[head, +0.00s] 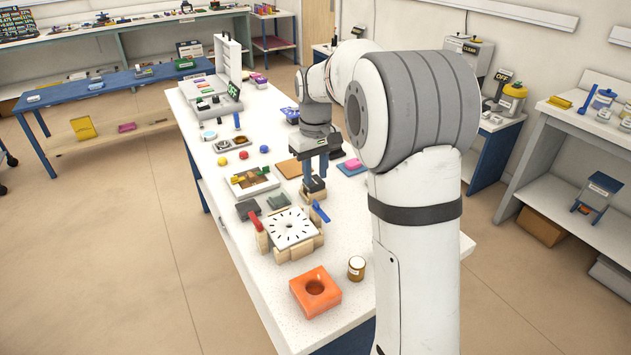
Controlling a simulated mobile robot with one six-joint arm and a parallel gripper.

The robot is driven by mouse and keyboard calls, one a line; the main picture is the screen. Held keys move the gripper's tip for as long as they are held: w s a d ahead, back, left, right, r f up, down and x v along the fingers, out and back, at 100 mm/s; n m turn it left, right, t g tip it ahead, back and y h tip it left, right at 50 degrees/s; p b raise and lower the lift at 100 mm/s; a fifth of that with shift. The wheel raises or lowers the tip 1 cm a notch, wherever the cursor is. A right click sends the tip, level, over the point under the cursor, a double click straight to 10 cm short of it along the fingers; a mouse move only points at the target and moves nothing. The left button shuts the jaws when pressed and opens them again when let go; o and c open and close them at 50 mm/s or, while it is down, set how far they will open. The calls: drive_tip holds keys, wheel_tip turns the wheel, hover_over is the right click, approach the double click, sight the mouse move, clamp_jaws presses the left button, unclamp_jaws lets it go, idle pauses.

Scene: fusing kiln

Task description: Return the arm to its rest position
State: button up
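My arm (415,215) rises in the right foreground and bends over the white speckled worktable (262,325). My gripper (314,172) points down over the middle of the table. Its two dark fingers look apart, with nothing seen between them. Just below the fingertips is a small dark-topped wooden block (314,190); I cannot tell whether they touch it.
A white dial-like plate (290,227) on a wooden fixture, an orange block with a round hole (315,292) and a small jar (356,268) stand nearer. Coloured knobs (243,155) and a white machine (212,98) are farther back. A side bench (590,125) stands right.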

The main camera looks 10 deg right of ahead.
drive_tip(key=shift+s+r, duration=0.1)
drive_tip(key=s+m+t, duration=0.3)
drive_tip(key=s, duration=2.5)
drive_tip(key=shift+s+d+m, duration=0.3)
drive_tip(key=shift+d+m, duration=0.1)
